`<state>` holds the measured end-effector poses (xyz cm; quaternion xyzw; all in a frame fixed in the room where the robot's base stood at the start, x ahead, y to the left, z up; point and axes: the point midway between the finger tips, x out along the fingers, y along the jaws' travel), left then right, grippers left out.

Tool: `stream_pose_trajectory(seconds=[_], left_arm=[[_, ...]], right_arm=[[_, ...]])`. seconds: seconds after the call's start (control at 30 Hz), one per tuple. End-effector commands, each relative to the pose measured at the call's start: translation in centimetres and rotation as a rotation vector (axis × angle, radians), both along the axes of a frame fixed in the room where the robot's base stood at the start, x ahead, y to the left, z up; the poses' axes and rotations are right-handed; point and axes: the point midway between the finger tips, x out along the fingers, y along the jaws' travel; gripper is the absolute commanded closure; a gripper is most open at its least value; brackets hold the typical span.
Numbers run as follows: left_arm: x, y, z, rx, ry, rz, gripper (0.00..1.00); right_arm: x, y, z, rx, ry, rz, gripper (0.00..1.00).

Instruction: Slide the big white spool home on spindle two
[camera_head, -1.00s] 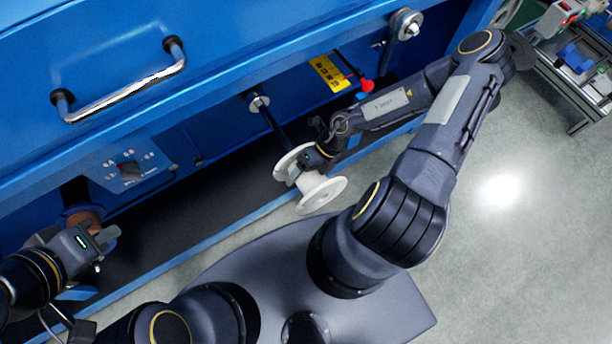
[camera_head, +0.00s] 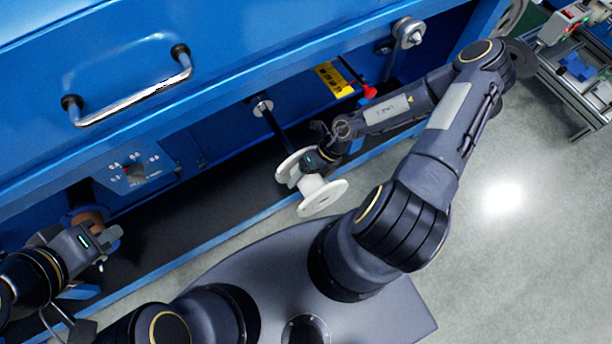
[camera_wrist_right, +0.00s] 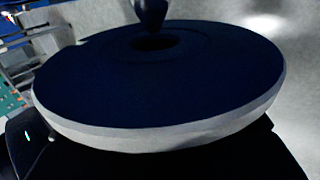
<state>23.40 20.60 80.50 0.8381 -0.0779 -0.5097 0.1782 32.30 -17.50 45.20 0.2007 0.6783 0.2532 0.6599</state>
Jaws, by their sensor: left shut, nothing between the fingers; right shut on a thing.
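The big white spool (camera_head: 323,197) hangs tilted in front of the blue machine in the head view. My right gripper (camera_head: 311,172) is shut on it between its two flanges. A dark spindle (camera_head: 274,123) sticks out of the machine and points at the spool's far flange. In the right wrist view the white-rimmed flange (camera_wrist_right: 150,135) fills the picture in shadow, and a dark rod tip (camera_wrist_right: 150,12) stands at its centre hole. I cannot tell whether the rod is inside the bore. My left gripper (camera_head: 108,240) is shut and empty, beside a copper-coloured spool (camera_head: 88,215).
A metal handle (camera_head: 130,92) is on the machine's upper panel. A yellow label (camera_head: 334,79) and a red knob (camera_head: 369,91) lie right of the spindle. Another roller (camera_head: 408,33) sits at upper right. Open floor lies at right.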

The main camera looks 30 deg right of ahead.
Motion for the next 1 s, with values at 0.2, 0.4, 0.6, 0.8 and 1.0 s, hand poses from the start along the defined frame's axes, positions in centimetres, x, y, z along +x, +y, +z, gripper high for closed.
stream_pose_trajectory(seconds=[0.2, 0.4, 0.6, 0.8, 1.0], left_arm=[[0.0, 0.0, -0.02, 0.0, 0.0, 0.0, 1.0], [0.0, 0.0, 0.18, 0.0, 0.0, 0.0, 1.0], [0.0, 0.0, 0.79, 0.0, 0.0, 0.0, 1.0], [0.01, 0.0, 0.92, 0.0, 0.0, 0.0, 1.0], [0.0, -0.01, 0.89, 0.0, 0.0, 0.0, 1.0]], right_arm=[[0.01, 0.01, 0.01, 0.0, 0.0, 0.0, 0.68], [0.01, 0.02, 0.09, 0.001, 0.0, 0.0, 0.68], [0.04, 0.01, 0.19, 0.0, -0.001, -0.001, 0.68], [0.05, 0.0, 0.05, 0.0, -0.001, -0.001, 0.68], [0.04, 0.01, 0.03, 0.0, -0.001, -0.001, 0.68]])
